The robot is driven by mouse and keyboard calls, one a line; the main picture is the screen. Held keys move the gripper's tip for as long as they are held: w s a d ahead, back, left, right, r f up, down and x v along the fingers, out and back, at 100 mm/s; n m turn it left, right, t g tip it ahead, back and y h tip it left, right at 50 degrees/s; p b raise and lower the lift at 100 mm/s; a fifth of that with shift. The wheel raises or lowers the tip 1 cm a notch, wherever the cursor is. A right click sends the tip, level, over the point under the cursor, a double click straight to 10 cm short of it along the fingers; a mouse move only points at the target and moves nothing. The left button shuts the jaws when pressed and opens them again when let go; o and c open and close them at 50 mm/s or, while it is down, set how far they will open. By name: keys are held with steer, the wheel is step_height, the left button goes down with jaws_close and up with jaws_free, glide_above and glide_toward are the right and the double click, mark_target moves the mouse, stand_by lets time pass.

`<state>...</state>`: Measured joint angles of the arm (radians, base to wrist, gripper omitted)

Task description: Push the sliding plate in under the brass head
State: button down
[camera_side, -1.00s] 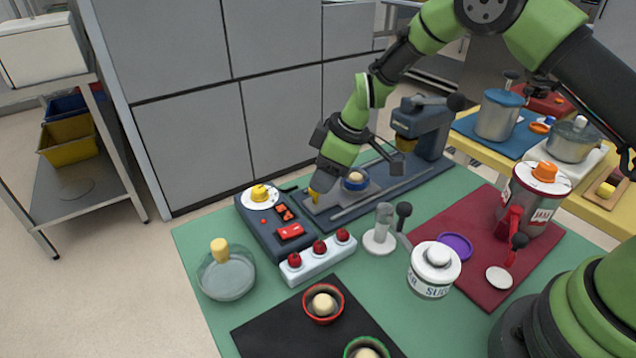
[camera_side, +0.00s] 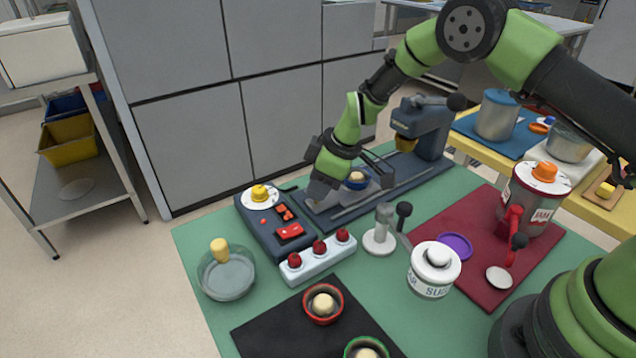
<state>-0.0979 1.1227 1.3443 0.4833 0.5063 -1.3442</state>
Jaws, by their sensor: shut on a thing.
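The grey sliding plate (camera_side: 370,190) lies on a dark blue base with rails and carries a blue ring (camera_side: 357,181) with a pale ball in it. The brass head (camera_side: 405,144) hangs from the blue-grey press (camera_side: 428,127), to the right of the plate and farther back. The plate stands in front of the head, clear of it. My gripper (camera_side: 320,197) is low at the plate's near left end and shut on its handle. The jaws and wrist hide the handle and the plate's left part.
A blue panel with a red switch (camera_side: 290,231) and a white block with red knobs (camera_side: 319,254) stand close in front of the base. Grey cabinets (camera_side: 190,143) rise behind.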

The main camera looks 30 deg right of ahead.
steer(key=d, duration=0.9)
steer(key=shift+d, duration=0.2)
steer(key=c, duration=0.9)
jaws_free()
steer(key=v, duration=1)
